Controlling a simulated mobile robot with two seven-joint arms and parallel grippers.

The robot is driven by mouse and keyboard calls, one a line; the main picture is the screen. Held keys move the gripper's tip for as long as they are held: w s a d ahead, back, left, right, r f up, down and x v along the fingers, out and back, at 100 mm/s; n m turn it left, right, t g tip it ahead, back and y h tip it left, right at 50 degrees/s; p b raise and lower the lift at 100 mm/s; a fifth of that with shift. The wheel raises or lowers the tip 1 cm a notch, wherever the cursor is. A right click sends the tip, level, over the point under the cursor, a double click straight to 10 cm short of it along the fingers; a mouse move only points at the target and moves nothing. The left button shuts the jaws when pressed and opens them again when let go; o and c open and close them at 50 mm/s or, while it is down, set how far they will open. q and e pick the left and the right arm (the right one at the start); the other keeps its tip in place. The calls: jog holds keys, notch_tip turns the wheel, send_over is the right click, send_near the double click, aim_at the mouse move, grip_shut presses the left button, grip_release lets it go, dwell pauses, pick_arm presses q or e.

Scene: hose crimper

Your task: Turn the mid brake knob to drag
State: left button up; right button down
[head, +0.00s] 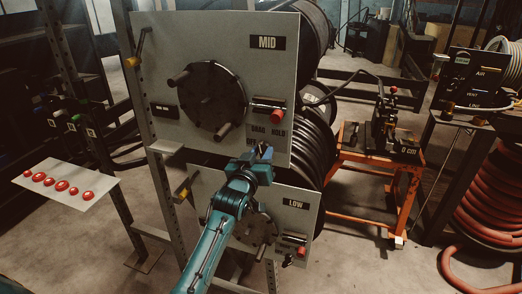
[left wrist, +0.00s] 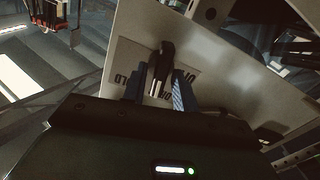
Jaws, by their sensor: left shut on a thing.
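The MID panel (head: 215,35) is an upright grey plate with a dark round wheel hub (head: 215,95). Its brake label (head: 268,132) reads DRAG and HOLD, with OFF partly visible at lower left. My left gripper (head: 263,151) is at the panel's lower right, just under this label, and hides the mid brake knob in the head view. In the left wrist view the knob (left wrist: 166,53) is a black handle with a bright metal part, between the blue fingers of my left gripper (left wrist: 158,92), which is shut on it. Which label the knob points to is unclear.
A red-tipped lever (head: 275,115) sticks out just above the brake label. The LOW panel (head: 313,222) with its own wheel is below. Hose reels (head: 312,148) stand behind. A white board with red buttons (head: 62,187) is at left, an orange stand (head: 352,168) at right.

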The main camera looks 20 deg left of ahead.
pick_arm(q)
jog(key=shift+r+n, duration=0.1)
jog(key=shift+n, duration=0.3)
jog(key=shift+n+p, duration=0.6)
jog(key=shift+n, duration=0.3)
jog(key=shift+a+n, duration=0.1)
jog(key=shift+n, duration=0.2)
pick_arm(e)
jog(key=shift+s+d+f, duration=0.1)
jog(key=shift+s+d, duration=0.05)
jog(key=shift+d, duration=0.35)
pick_arm(q)
jog(key=o, duration=0.6)
